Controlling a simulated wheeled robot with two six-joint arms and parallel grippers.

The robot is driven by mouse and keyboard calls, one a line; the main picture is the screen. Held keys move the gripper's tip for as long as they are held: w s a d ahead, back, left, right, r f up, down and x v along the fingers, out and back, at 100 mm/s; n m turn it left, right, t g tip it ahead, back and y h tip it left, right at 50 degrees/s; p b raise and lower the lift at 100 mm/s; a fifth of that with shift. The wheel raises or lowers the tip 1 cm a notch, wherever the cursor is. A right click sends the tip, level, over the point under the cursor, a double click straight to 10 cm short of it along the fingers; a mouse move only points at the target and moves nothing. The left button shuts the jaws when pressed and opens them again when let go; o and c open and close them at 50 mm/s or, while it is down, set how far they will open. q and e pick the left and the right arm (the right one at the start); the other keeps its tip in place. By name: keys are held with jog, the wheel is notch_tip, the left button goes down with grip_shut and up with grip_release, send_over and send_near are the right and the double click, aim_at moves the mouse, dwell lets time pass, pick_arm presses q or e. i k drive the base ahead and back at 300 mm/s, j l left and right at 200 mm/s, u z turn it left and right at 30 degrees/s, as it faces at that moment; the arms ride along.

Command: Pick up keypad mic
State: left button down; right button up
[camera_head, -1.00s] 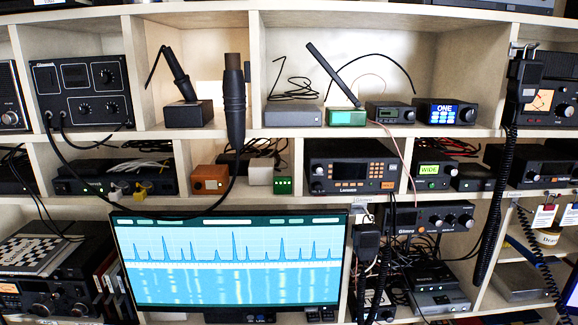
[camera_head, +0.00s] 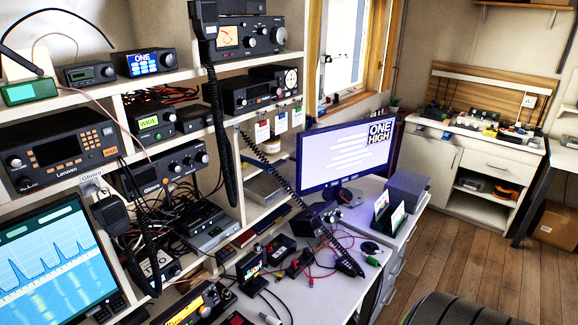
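One black hand mic (camera_head: 204,20) hangs at the upper shelf edge, with a thick coiled cord running down. Another dark mic (camera_head: 110,214) hangs in front of the shelves beside the large spectrum screen. A third black mic (camera_head: 348,263) lies at the front of the desk, at the end of a coiled cord. Neither of my grippers shows in this view.
Radios fill the shelves (camera_head: 80,100) at left. A monitor (camera_head: 345,155) stands on the desk, with small devices and cables crowding its front. A white cabinet (camera_head: 430,160) stands at the back right. Wooden floor (camera_head: 480,240) is open, with a dark rounded object (camera_head: 460,312) at bottom right.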

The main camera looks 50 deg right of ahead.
aim_at(347, 269)
jog(key=k+l+z, duration=0.2)
jog(key=l+z, duration=0.25)
jog(key=k+l+z, duration=0.1)
jog(key=l+z, duration=0.15)
jog(key=z, duration=0.2)
jog(key=l+z, duration=0.45)
jog(key=k+j, duration=0.05)
